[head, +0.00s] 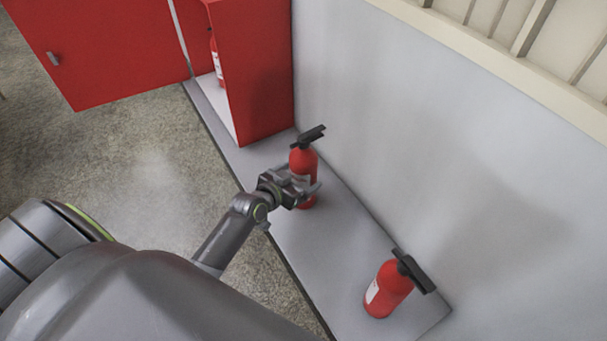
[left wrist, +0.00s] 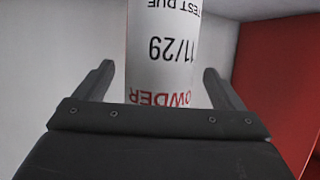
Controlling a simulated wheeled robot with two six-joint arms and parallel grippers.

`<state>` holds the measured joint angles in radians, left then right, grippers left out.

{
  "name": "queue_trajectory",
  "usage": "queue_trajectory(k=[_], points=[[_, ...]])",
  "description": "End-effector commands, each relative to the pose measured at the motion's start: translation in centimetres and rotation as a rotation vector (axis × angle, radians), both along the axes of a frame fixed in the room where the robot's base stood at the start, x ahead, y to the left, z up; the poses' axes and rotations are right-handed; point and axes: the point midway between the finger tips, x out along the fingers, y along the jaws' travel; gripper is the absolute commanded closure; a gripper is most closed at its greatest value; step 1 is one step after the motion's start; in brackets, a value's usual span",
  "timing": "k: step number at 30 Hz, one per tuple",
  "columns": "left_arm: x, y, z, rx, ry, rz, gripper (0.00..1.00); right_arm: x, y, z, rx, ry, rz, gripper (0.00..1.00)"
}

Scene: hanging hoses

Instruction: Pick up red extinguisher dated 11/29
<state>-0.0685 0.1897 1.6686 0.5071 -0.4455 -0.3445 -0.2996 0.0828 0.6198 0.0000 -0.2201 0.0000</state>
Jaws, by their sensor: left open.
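A red extinguisher (head: 303,160) with a black handle stands upright on the grey ledge, next to the red cabinet. My left gripper (head: 306,187) is at its body in the head view. In the left wrist view, the white label (left wrist: 165,50) of this extinguisher reads "11/29", upside down, with "TEST DUE" and part of "POWDER". The open left gripper (left wrist: 160,85) has one finger on each side of the labelled body, with a gap showing on both sides. My right gripper is not in view.
A second red extinguisher (head: 388,290) stands on the ledge (head: 305,240) at the lower right. A third (head: 216,62) is inside the open red cabinet (head: 252,75). The cabinet door (head: 100,45) is swung out to the left. A grey wall (head: 420,140) runs behind the ledge.

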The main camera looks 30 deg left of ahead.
Motion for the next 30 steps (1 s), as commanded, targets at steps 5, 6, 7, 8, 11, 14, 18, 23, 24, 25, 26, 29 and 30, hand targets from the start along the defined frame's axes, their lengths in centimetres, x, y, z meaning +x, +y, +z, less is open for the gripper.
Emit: queue_trajectory(k=[5, 6, 7, 8, 11, 14, 18, 23, 24, 25, 26, 29, 30], points=[[1.7, -0.4, -0.6, -0.001, 0.0, -0.001, 0.1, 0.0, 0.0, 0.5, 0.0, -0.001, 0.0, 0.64], [1.9, -0.4, -0.8, -0.001, 0.001, -0.001, 0.1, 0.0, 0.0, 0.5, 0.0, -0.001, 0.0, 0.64], [2.1, -0.4, -0.8, 0.0, 0.001, 0.0, 0.1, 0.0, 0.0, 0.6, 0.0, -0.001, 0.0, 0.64], [2.2, -0.4, -0.9, 0.0, 0.001, 0.0, 0.1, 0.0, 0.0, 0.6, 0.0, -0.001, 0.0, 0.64], [2.3, -0.4, -1.0, 0.0, 0.001, 0.0, 0.1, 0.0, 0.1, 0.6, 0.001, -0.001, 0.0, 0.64], [2.3, -0.4, -1.0, 0.0, 0.0, 0.0, 0.1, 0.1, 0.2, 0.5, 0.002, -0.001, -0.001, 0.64], [2.3, -0.4, -1.0, 0.0, 0.0, 0.0, 0.19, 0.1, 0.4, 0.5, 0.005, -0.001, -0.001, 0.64], [2.3, -0.4, -1.0, 0.0, 0.0, 0.0, 0.4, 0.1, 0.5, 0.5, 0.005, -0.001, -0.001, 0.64], [2.3, -0.4, -1.0, 0.0, 0.001, 0.0, 0.45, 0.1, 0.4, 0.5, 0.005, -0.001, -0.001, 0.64], [2.3, -0.4, -1.0, 0.0, 0.001, 0.0, 0.49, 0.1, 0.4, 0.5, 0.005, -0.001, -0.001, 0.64], [2.3, -0.4, -1.0, 0.0, 0.001, 0.0, 0.53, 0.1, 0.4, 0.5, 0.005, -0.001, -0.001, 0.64], [2.2, -0.4, -1.0, 0.0, 0.001, 0.0, 0.66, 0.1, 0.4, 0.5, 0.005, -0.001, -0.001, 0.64], [2.2, -0.4, -1.0, 0.0, 0.001, 0.0, 0.71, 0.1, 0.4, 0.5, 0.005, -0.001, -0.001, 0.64]])
